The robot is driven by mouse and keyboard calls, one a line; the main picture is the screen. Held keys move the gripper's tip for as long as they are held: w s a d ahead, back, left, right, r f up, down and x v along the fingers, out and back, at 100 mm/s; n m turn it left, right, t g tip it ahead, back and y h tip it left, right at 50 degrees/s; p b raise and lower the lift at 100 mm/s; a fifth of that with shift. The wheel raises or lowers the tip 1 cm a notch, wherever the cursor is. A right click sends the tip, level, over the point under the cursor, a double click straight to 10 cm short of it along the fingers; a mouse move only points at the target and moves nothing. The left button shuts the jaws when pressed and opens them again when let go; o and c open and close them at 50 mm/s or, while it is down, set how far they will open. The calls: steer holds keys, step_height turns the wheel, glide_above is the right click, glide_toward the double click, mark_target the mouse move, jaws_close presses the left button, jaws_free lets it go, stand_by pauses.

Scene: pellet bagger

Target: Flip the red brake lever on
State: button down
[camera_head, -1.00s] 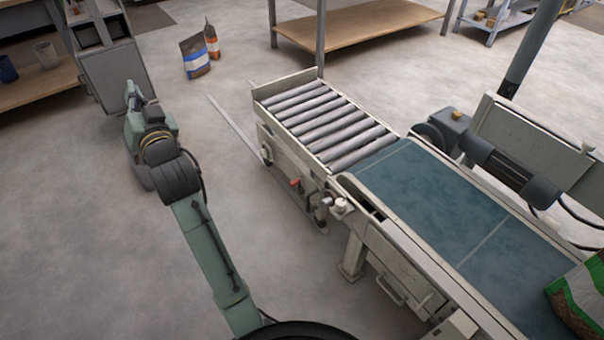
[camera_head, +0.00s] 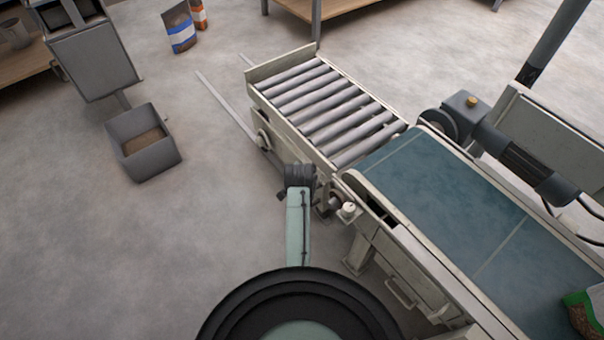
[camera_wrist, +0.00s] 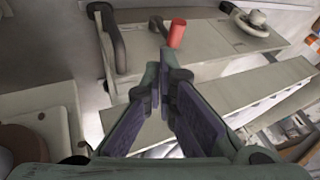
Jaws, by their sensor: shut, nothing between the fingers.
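The red brake lever's grip (camera_wrist: 177,33) shows in the wrist view as a short red cylinder beside a dark stem, on a pale machine panel (camera_wrist: 215,45). My gripper (camera_wrist: 166,72) is in the lower middle of the wrist view. Its fingers are together with nothing between them, and their tips lie just below the red grip in the picture. Whether they touch the lever I cannot tell. In the head view my arm covers the lever and my fingers do not show.
A roller conveyor (camera_head: 322,105) joins a teal belt (camera_head: 430,190). A dark curved handle (camera_wrist: 108,35) and a pale handwheel (camera_wrist: 250,18) flank the lever. A white knob (camera_head: 348,209) stands on the conveyor's side. A grey bin (camera_head: 144,150) stands on open floor at left.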

steer(key=b+x, duration=0.1)
steer(key=x, duration=0.9)
steer(key=shift+r, duration=0.1)
stand_by(0.4)
steer(key=shift+w+a+r+g+p, duration=0.1)
steer(key=shift+w+a+g+p, duration=0.1)
steer(key=shift+g+p, duration=0.15)
